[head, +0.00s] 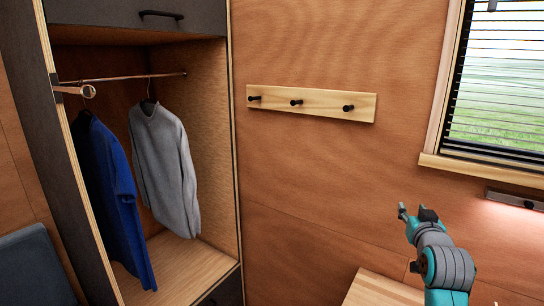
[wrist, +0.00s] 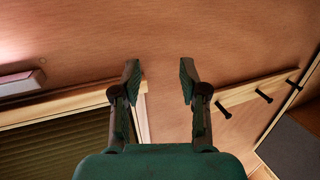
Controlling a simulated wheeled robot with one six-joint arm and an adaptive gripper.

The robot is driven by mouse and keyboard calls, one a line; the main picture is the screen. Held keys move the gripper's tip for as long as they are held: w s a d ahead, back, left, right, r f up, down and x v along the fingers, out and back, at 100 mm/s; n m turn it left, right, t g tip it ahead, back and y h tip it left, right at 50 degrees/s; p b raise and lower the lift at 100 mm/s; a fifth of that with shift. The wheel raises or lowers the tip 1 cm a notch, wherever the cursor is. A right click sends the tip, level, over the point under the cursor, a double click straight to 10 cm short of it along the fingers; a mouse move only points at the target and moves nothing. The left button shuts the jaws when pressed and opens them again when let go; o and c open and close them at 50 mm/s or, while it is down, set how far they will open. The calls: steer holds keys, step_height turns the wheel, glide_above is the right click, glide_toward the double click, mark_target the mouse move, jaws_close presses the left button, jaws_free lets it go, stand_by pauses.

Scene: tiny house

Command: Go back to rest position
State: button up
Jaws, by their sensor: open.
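My gripper (head: 415,214) is raised at the lower right in the head view, in front of the wooden wall. It also shows in the wrist view (wrist: 160,85), where its two fingers stand apart with nothing between them. The wood-panelled wall (head: 340,180) lies behind it.
An open wardrobe (head: 215,150) at the left holds a blue shirt (head: 115,200) and a grey sweater (head: 165,165) on a rail. A peg rack (head: 325,106) is on the wall. A window (head: 495,110) with blinds is at the upper right. A wooden surface (head: 380,292) is below my arm.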

steer(key=s+a+f, duration=0.4)
steer(key=s+f, duration=0.4)
steer(key=f, duration=0.1)
steer(key=s+a+f+n+y, duration=0.1)
steer(key=s+a+f, duration=0.3)
steer(key=s+f, duration=0.5)
steer(key=s+a+f+y, duration=0.1)
steer(key=s+a+f, duration=0.3)
steer(key=s+f, duration=0.5)
steer(key=shift+a+f+g, duration=0.15)
steer(key=shift+f+g, duration=0.25)
steer(key=shift+f, duration=0.5)
steer(key=s+a+f+n+y, duration=0.1)
steer(key=s+a, duration=0.1)
steer(key=s, duration=0.6)
steer(key=s+a+f, duration=0.2)
steer(key=s, duration=0.6)
steer(key=s+a+r, duration=0.1)
steer(key=s+r, duration=0.1)
steer(key=s, duration=0.6)
steer(key=s+r+y, duration=0.1)
steer(key=s+r, duration=0.2)
steer(key=s, duration=0.5)
steer(key=shift+s+a+r+n+g, duration=0.3)
steer(key=shift+s+a+n+g, duration=0.05)
steer(key=shift+s+n+g, duration=0.05)
